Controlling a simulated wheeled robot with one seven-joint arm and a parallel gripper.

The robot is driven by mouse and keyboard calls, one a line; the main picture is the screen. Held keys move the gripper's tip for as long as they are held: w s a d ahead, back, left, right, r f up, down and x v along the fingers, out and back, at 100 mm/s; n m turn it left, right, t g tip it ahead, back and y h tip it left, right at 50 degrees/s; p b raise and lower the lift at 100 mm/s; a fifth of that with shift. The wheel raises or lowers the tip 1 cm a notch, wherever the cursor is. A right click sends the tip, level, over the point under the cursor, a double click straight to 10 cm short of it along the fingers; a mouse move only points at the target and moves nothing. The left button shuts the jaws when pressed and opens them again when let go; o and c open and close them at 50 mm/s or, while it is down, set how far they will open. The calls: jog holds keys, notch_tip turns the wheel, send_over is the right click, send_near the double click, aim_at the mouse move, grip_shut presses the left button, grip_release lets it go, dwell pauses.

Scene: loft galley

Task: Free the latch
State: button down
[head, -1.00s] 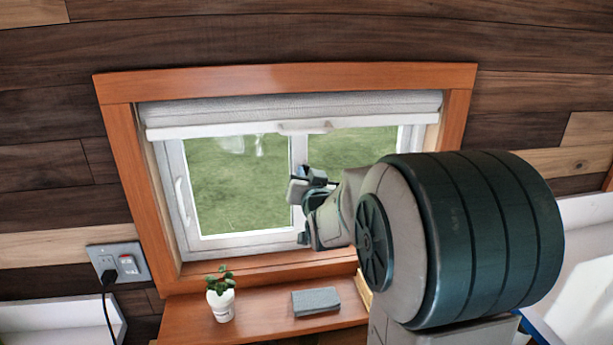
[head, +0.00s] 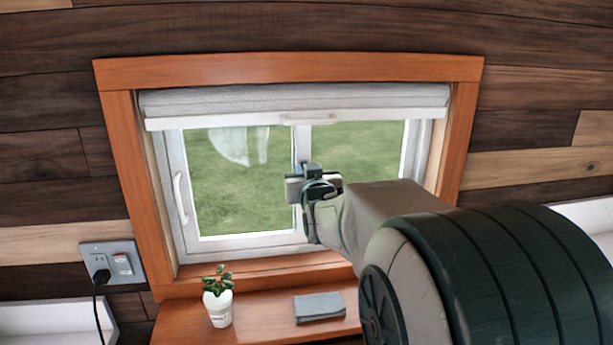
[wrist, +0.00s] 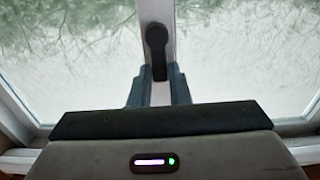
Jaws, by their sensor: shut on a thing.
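The latch (wrist: 157,42) is a dark lever with a rounded upper end on the white middle post of the window. In the wrist view it stands nearly upright, leaning very slightly. My gripper (wrist: 158,88) is shut on its lower part, with one blue-grey finger on each side. In the head view my gripper (head: 312,188) is at the middle post of the white-framed window (head: 298,145). The latch cannot be told apart from the gripper there.
A rolled blind (head: 230,103) hangs above the glass. A white handle (head: 180,198) is on the left sash. A potted plant (head: 219,307) and a grey block (head: 319,306) stand on the wooden ledge (head: 265,322) below. An outlet (head: 112,263) with a plugged cord is at left.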

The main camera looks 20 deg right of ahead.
jog(key=c, duration=1.4)
grip_release()
jog(key=shift+o, duration=0.2)
jog(key=s+a+b, duration=0.2)
jog(key=s+b, duration=0.1)
jog(key=s, duration=1)
jog(key=shift+s+a, duration=0.25)
jog(key=shift+a, duration=0.15)
